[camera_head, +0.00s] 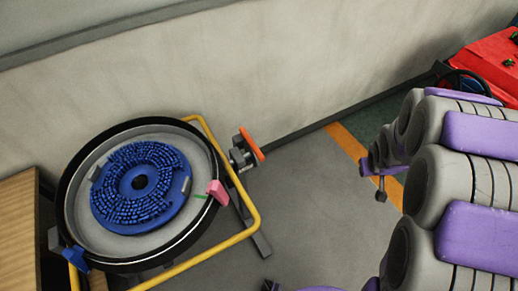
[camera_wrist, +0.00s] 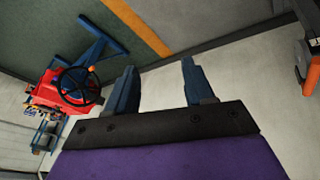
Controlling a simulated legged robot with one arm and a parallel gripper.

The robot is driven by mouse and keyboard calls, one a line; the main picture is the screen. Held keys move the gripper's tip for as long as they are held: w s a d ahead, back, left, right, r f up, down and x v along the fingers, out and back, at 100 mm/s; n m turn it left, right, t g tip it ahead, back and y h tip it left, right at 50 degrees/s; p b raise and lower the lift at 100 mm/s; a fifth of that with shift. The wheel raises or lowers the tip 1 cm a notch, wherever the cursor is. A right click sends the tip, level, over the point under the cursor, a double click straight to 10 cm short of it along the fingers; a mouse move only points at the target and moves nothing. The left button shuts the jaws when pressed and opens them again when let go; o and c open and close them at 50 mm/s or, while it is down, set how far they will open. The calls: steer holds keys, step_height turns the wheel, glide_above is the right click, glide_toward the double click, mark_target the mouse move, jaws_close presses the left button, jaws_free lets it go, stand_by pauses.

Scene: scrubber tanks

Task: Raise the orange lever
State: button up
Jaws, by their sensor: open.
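The orange lever (camera_head: 251,144) is on a grey valve-like fitting (camera_head: 240,158) at the right side of a round black-rimmed tank (camera_head: 66,190) in the head view. It stands tilted, close to the wall. An orange and dark piece (camera_wrist: 303,62) is cut off at the right edge of the wrist view; I cannot tell if it is the lever. My gripper (camera_wrist: 159,66) is open and empty in the wrist view, its two dark blue fingers apart. The orange piece is well to their right, apart from them. In the head view my gripper is mostly out of frame.
A yellow tube frame (camera_head: 253,222) surrounds the tank, which holds a blue disc (camera_head: 165,205). A pink clip (camera_head: 217,192) is on the rim. A red machine (camera_head: 490,62) with a steering wheel (camera_wrist: 78,86) stands away by the wall. Grey floor between is clear.

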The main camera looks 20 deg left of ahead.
steer(key=w+a+f+n+t+y+p, duration=0.2)
steer(key=w+a+f+n+y, duration=0.1)
steer(key=w+a+f, duration=0.4)
steer(key=t+y+p, duration=0.5)
steer(key=y, duration=0.7)
glide_toward(257, 152)
steer(key=x, duration=0.3)
steer(key=f+x, duration=0.1)
steer(key=x, duration=0.6)
steer(key=shift+w+f, duration=0.2)
steer(key=shift+w, duration=0.2)
steer(key=shift+c, duration=0.4)
jaws_close()
